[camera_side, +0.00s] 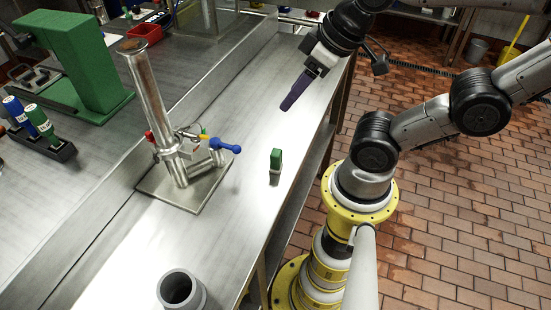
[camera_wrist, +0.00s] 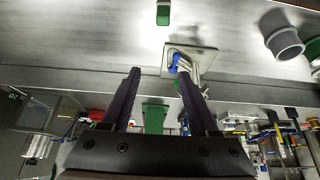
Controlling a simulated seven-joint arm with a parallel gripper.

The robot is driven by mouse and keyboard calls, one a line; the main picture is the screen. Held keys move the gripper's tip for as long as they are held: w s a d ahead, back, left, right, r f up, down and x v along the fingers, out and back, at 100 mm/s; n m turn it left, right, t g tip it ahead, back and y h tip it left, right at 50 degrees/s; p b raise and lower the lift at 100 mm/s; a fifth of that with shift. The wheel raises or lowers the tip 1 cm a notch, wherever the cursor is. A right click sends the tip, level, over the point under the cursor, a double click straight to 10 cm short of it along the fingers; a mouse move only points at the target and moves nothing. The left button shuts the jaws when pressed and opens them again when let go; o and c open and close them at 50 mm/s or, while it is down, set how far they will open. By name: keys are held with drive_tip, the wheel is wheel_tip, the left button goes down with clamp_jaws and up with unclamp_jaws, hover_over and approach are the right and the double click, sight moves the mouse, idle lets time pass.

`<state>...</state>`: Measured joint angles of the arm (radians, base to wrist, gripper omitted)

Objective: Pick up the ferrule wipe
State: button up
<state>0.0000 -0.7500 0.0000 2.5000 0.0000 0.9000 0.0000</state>
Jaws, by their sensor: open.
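Left of the block stands a steel pipe fixture (camera_side: 155,100) with a blue-handled valve (camera_side: 226,146) on a square plate. A grey cup (camera_side: 181,290) is at the front. A green press (camera_side: 75,65) and a bottle rack (camera_side: 60,150) are further left. The bench around the block is clear.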

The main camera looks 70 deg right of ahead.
drive_tip(key=shift+o, duration=0.3)
drive_tip(key=m+g, duration=0.5)
drive_tip(key=m, duration=1.2)
hover_over(276, 152)
wheel_tip(276, 152, down, 6)
drive_tip(key=shift+g, duration=0.3)
drive_tip(key=f, duration=0.9)
drive_tip(key=shift+w+a+f, duration=0.1)
drive_tip(key=shift+w+a, duration=0.15)
drive_tip(key=shift+w, duration=0.05)
drive_tip(key=shift+s+d+f, duration=0.15)
drive_tip(key=shift+f, duration=1.2)
drive_tip(key=shift+s+d+f, duration=0.15)
drive_tip(key=shift+f, duration=1.15)
clamp_jaws()
